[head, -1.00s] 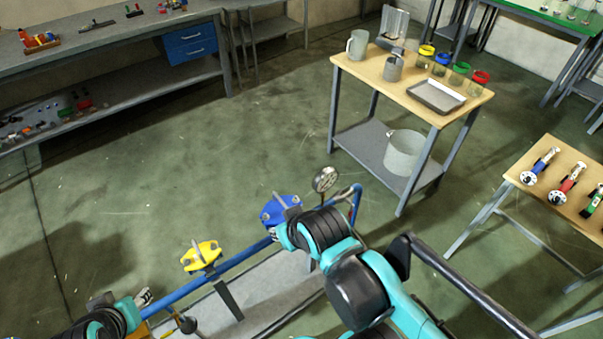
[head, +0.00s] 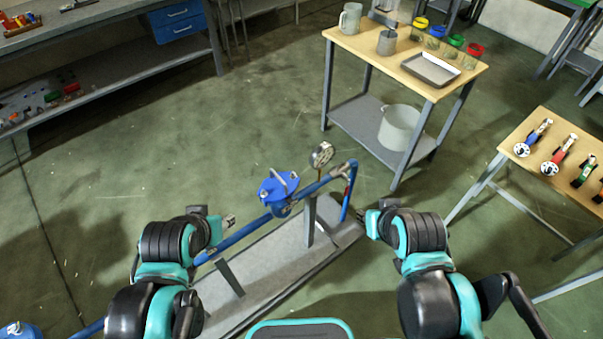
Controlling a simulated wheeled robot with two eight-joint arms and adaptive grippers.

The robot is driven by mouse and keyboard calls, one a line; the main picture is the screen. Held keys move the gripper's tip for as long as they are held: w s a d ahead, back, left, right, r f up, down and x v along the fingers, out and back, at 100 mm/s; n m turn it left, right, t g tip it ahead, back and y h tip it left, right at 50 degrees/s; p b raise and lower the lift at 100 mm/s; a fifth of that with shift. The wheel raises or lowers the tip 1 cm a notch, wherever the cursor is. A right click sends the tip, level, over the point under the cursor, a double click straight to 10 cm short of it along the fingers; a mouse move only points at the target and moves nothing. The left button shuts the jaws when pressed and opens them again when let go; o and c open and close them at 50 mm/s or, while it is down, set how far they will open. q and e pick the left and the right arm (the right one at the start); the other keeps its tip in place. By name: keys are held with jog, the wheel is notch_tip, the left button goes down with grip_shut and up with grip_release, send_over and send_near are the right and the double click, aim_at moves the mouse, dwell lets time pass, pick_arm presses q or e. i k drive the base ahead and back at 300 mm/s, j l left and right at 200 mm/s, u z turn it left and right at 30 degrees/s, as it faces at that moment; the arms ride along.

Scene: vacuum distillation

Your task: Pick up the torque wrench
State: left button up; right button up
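I cannot surely pick out a torque wrench. A thin dark tool (head: 78,5) lies on the grey workbench at the top left, cut by the picture edge and too small to identify. My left gripper (head: 229,221) is over the blue pipe, left of the blue valve-like part (head: 278,190). My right gripper (head: 361,215) is near the pipe's right end, beside the grey base. Both grippers are small in the picture, and I cannot see whether their fingers are apart. Neither visibly holds anything, and both are far from the workbench.
The blue pipe (head: 240,235) with a round gauge (head: 321,155) stands on a grey base (head: 285,255) close in front. A wooden-topped table (head: 375,52) holds jars and a tray (head: 430,70). Another table (head: 515,135) at right holds several coloured-handled devices. Open floor lies beyond the pipe.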

aim_at(546, 122)
jog(key=z, duration=1.7)
jog(key=i, duration=0.9)
jog(key=i+j+z, duration=0.1)
jog(key=i, duration=0.75)
jog(key=i+j, duration=0.1)
jog(key=i, duration=0.8)
